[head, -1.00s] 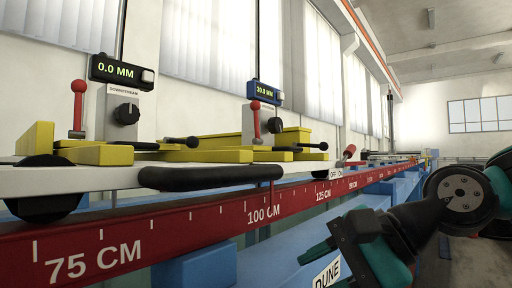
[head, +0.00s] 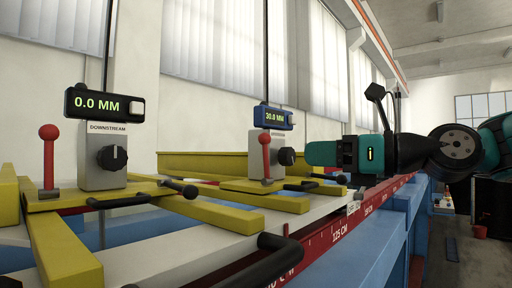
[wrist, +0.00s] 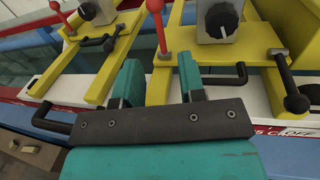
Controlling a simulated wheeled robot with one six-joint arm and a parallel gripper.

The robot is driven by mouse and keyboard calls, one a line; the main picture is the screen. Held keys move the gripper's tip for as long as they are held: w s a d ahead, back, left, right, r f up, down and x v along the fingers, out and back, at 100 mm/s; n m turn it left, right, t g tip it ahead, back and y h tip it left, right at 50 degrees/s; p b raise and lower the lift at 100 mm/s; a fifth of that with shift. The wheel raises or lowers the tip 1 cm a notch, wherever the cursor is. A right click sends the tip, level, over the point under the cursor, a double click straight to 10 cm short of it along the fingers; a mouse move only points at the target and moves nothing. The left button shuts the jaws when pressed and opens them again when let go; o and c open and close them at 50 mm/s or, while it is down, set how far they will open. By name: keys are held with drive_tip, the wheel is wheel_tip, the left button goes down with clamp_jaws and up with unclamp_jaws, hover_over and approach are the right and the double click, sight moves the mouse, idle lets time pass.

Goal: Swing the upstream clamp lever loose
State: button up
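The upstream unit, read as the one with the 30.0 MM display (head: 273,117), has an upright red-knobbed lever (head: 265,155) and a black lever with a round end (head: 327,177). In the wrist view its red lever (wrist: 158,27) stands beyond the fingers, and the black lever (wrist: 287,80) lies to the right. I cannot tell which is the clamp lever. My teal gripper (head: 314,154) is above the unit's right side in the head view. Its two fingers (wrist: 161,85) are apart with nothing held between them in the wrist view.
The downstream unit (head: 104,160), with a 0.0 MM display, has its own red lever (head: 48,157) and yellow frame. A red scale rail (head: 325,238) runs along the front.

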sight(264, 152)
drive_tip(key=p+x, duration=0.3)
drive_tip(key=x, duration=0.7)
drive_tip(key=shift+w+a+r+p, duration=0.15)
drive_tip(key=shift+a+p, duration=0.2)
drive_tip(key=shift+p, duration=0.05)
drive_tip(key=shift+w+a, duration=0.45)
drive_tip(key=shift+a, duration=0.15)
drive_tip(key=shift+c, duration=0.4)
clamp_jaws()
